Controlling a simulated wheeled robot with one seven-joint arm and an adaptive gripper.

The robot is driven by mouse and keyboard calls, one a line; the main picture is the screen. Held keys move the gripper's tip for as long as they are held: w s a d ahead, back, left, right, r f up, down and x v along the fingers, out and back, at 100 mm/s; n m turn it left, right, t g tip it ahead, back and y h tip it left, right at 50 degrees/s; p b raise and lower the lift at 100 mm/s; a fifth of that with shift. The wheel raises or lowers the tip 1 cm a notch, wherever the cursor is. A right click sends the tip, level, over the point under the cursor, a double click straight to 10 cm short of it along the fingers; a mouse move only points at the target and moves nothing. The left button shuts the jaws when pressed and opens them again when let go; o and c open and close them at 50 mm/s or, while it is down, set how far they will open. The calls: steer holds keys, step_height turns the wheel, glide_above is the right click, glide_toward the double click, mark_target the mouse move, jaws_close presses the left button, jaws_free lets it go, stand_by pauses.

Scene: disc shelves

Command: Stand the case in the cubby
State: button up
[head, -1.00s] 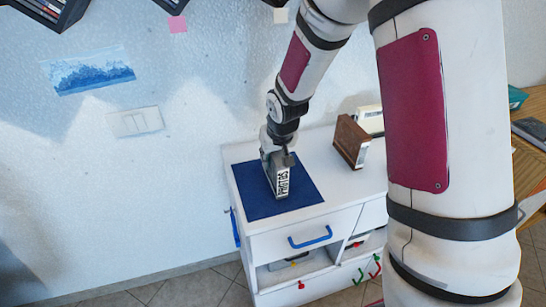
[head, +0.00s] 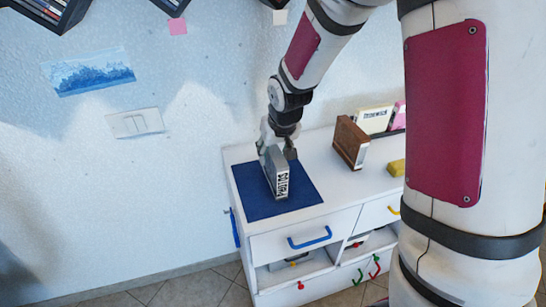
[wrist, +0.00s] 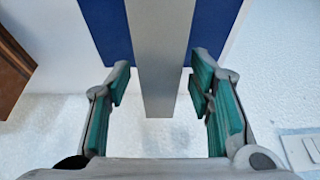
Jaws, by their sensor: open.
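The grey case (head: 272,172), with a dark-lettered white label on its spine, stands upright on a blue mat (head: 245,197) on top of the white cabinet. My gripper (head: 278,150) is at the case's back upper part, its fingers open on either side. In the wrist view, the case (wrist: 162,60) runs between the two green-padded fingers, with a gap on each side. I cannot tell which opening is the cubby. An open compartment (head: 310,268) shows low in the cabinet front, and dark wall shelves (head: 70,15) hold cases at the upper left.
A brown block-like holder (head: 350,143) stands right of the mat, with a cream case (head: 374,120) behind it and a yellow object (head: 397,168) near my arm. Coloured handles, including a blue one (head: 310,238), stick out of the cabinet front.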

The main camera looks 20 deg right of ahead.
steer(key=v, duration=0.8)
steer(key=shift+p, duration=0.3)
steer(key=s+r, duration=0.4)
steer(key=s, duration=0.5)
steer(key=s+r, duration=0.3)
steer(key=s, duration=0.6)
steer(key=s+r, duration=0.4)
steer(key=s, duration=0.5)
steer(key=shift+s+d+r, duration=0.15)
steer(key=shift+s+r, duration=0.1)
steer(key=shift+r, duration=0.1)
steer(key=shift+o, duration=0.4)
